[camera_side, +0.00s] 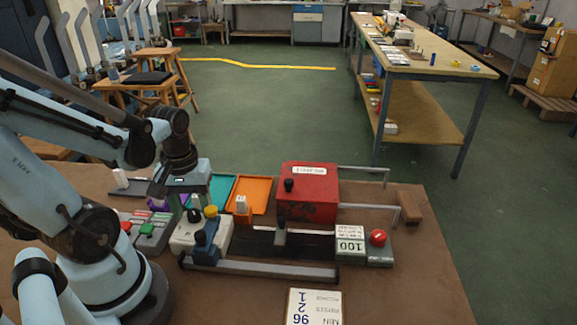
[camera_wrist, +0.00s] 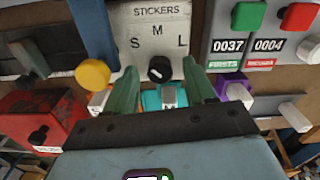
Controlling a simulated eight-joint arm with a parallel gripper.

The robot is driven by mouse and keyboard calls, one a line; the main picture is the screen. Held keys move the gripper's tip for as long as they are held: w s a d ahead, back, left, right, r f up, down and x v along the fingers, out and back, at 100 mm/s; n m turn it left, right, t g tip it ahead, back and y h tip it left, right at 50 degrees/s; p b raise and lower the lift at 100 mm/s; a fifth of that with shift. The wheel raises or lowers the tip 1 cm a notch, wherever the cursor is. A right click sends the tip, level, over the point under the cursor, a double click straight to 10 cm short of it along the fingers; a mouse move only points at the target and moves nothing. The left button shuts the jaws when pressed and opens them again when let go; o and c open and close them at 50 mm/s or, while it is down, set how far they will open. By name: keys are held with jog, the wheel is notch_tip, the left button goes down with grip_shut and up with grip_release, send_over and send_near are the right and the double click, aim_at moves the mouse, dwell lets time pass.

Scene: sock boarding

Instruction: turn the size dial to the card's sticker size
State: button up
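The size dial (camera_wrist: 159,68) is a black knob on a pale panel (camera_wrist: 135,50) marked STICKERS, with S at left, M at top and L at right. A small white mark shows on the knob, but its setting is hard to tell. My gripper (camera_wrist: 160,82) is open, its two green fingers apart on either side of the knob in the wrist view. In the side view, my gripper (camera_side: 178,197) is above the white sticker box (camera_side: 183,240). The white card (camera_side: 313,307) lies at the front edge, upside down; 96 is readable, but no sticker size.
A yellow button (camera_wrist: 92,73) is left of the dial. Counters (camera_wrist: 245,46) reading 0037 and 0004 stand to its right, with green and red buttons. A teal piece (camera_wrist: 172,96) marked M lies below the dial. A red machine (camera_side: 308,190) stands farther right.

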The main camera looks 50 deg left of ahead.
aim_at(193, 211)
jog(key=shift+r, duration=0.15)
notch_tip(193, 211, up, 12)
dwell(1.0)
jog(key=w+d+f+m+t, duration=0.3)
jog(key=w+d+m+t, duration=0.4)
jog(key=w+d+m, duration=0.2)
jog(key=shift+w+d+m, duration=0.3)
jog(key=shift+w+m, duration=0.4)
jog(key=shift+w, duration=0.2)
